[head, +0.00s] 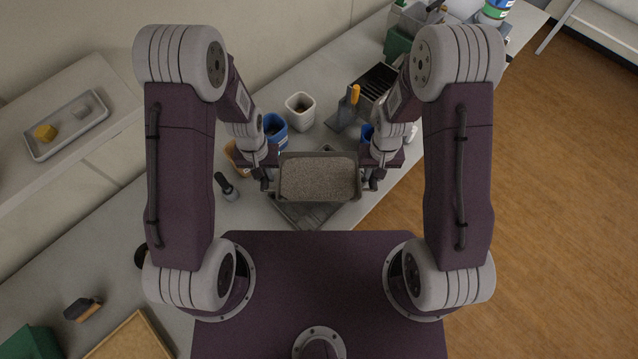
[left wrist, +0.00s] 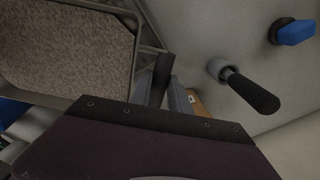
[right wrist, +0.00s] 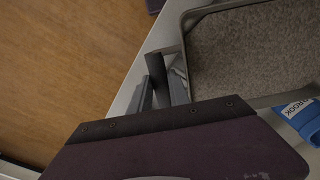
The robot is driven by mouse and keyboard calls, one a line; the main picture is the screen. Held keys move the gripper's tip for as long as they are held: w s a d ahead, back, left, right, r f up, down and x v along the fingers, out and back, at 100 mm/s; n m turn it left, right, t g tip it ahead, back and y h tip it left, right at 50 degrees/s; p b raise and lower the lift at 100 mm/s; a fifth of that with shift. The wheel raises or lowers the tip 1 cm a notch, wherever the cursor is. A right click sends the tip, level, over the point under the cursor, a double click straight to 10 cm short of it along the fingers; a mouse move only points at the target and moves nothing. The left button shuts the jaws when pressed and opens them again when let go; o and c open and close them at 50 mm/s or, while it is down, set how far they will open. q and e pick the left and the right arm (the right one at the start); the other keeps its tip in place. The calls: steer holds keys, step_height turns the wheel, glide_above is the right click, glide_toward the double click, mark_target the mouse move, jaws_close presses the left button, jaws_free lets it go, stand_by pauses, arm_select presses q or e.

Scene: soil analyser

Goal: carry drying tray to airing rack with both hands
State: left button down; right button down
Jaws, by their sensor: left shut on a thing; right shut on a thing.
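The drying tray (head: 318,155) is a grey rectangular tray filled with grainy brown-grey soil (head: 318,180). It hangs level between my two grippers, in front of my base. My left gripper (head: 269,180) is shut on the tray's left end, and my right gripper (head: 371,180) is shut on its right end. Both wrist views show the tray's rim close to the fingers. A grey wire rack (head: 300,215), which looks like the airing rack, lies beneath the tray and is mostly hidden by it. Whether they touch is unclear.
A blue container (head: 274,131), a white cup (head: 300,108) and a dark slotted box (head: 376,82) stand behind the tray. The bench's right edge runs close to my right gripper, with wooden floor beyond.

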arm_select(q)
steer(key=shift+f, duration=0.2)
arm_select(e)
steer(key=shift+f, duration=0.2)
